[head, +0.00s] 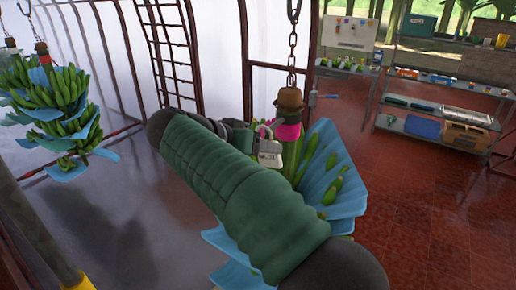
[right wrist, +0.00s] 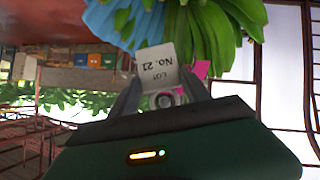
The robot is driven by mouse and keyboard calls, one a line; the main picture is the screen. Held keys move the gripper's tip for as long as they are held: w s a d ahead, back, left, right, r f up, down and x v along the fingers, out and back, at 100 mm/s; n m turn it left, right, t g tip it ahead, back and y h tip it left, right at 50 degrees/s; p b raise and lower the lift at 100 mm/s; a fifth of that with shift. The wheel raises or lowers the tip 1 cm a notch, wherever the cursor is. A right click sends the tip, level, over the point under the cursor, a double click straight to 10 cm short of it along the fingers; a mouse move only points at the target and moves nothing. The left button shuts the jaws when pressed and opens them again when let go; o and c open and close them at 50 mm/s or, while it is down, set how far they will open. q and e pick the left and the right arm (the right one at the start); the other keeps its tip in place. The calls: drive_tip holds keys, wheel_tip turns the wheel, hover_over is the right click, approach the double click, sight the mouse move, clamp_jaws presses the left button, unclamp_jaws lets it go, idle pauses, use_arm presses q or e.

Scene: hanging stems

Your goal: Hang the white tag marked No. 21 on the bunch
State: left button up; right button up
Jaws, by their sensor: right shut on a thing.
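The white tag (head: 269,157) is in the jaws of my right gripper (head: 258,137). In the right wrist view the tag (right wrist: 160,68) reads "LOT No. 21" upside down, between the two fingers (right wrist: 162,95). The bunch (head: 325,175), green bananas with blue sheets, hangs from a chain. My green right arm hides much of the bunch's left and lower parts. My left gripper is not in view.
Another bunch (head: 62,110) with blue sheets hangs at the left. A ladder (head: 170,50) and dark frame posts stand behind. Shelves (head: 440,105) with boxes and trays are at the right. The red tiled floor (head: 430,210) is open at the right.

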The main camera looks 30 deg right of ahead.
sight(273, 140)
drive_tip(key=shift+s, duration=0.1)
idle(0.5)
drive_tip(key=shift+w+d, duration=0.3)
drive_tip(key=shift+d, duration=0.45)
drive_tip(key=shift+w+d, duration=0.35)
drive_tip(key=shift+d, duration=0.4)
drive_tip(key=shift+w+d, duration=0.3)
drive_tip(key=shift+d, duration=0.45)
idle(1.2)
drive_tip(key=shift+s+d+f+b, duration=0.2)
drive_tip(key=shift+f+b, duration=0.1)
drive_tip(key=shift+b, duration=0.55)
drive_tip(key=o, duration=1.4)
drive_tip(key=shift+r, duration=0.1)
